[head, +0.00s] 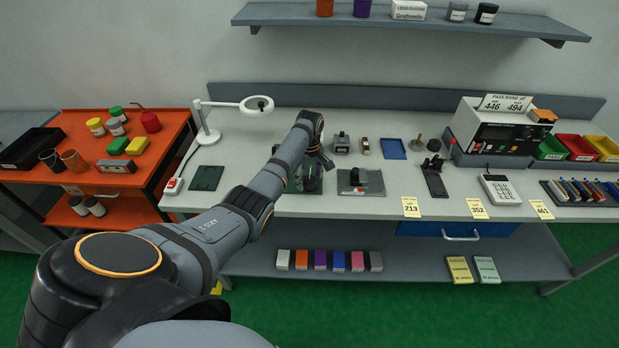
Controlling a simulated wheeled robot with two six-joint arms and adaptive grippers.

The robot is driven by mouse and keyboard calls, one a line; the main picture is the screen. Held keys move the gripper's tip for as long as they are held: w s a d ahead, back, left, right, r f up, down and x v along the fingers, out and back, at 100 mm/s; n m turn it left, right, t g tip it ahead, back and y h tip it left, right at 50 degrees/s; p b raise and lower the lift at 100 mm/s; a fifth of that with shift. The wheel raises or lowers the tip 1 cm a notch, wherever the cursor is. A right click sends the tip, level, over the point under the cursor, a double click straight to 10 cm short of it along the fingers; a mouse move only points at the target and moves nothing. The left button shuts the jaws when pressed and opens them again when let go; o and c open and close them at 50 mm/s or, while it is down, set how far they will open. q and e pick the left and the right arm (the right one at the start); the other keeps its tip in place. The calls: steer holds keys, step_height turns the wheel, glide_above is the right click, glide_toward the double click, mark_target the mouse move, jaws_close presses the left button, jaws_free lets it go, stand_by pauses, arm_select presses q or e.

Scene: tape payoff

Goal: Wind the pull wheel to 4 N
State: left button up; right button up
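My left arm reaches in from the lower left to the workbench (400,203). Its gripper (314,166) points down over a dark green mat (291,186) with a round, partly see-through item (309,180) under the fingers. The fingers are small and overlap this item, so I cannot tell whether they are shut or touch it. I cannot make out the pull wheel for certain, nor any force reading. Right of the gripper, a grey plate carries a red and black fixture (368,182). Farther right stands a black stand-like device (434,177). My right gripper is not in view.
A ring-lamp magnifier (207,133) stands left of the gripper. A boxed instrument (494,132) with cards on top sits at the right, near coloured bins (577,147). An orange cart (88,150) is at the left. A shelf (400,21) hangs above the bench.

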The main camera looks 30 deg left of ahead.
arm_select(q)
steer(key=c, duration=1.1)
steer(key=shift+r, duration=0.1)
steer(key=shift+r+m+p, duration=0.1)
steer(key=shift+m+p, duration=0.75)
steer(key=shift+m, duration=0.15)
steer(key=m+p, duration=0.2)
steer(key=m, duration=0.1)
steer(key=shift+m, duration=0.3)
steer(key=m+p, duration=0.1)
steer(key=m, duration=0.2)
steer(key=shift+m, duration=0.3)
steer(key=shift+m+p, duration=0.4)
steer(key=shift+m, duration=1.9)
